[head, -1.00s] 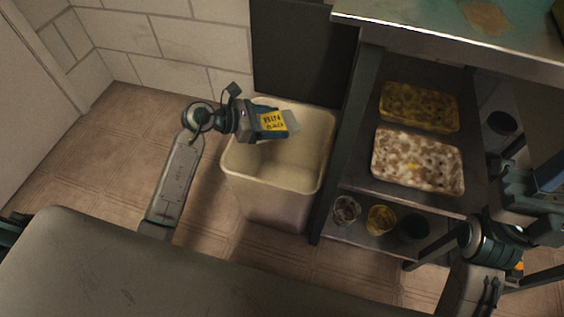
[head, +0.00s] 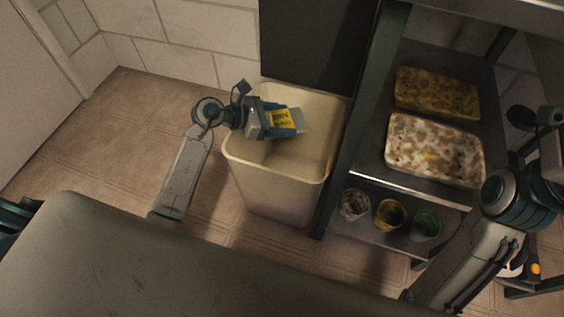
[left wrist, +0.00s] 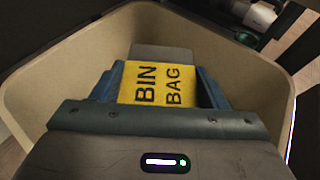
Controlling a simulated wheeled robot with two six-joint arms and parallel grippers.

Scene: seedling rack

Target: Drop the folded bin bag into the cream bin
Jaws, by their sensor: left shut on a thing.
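The cream bin (head: 280,185) stands on the floor left of the rack, its mouth open upward. My left gripper (head: 285,122) is over the bin's mouth, shut on the folded bin bag (head: 303,120). The bag is grey with a yellow label. In the left wrist view the bag (left wrist: 163,84) sits between the fingers, its label reading "BIN BAG", with the bin's wall (left wrist: 75,62) around it. My right gripper is not clearly visible; only part of the right arm shows at the right edge of the head view.
A dark metal rack (head: 362,130) stands close on the bin's right. It holds two speckled trays (head: 437,92) (head: 434,150) and several small pots (head: 390,214) on a lower shelf. A dark panel (head: 315,45) is behind the bin. Tiled floor (head: 110,130) is clear to the left.

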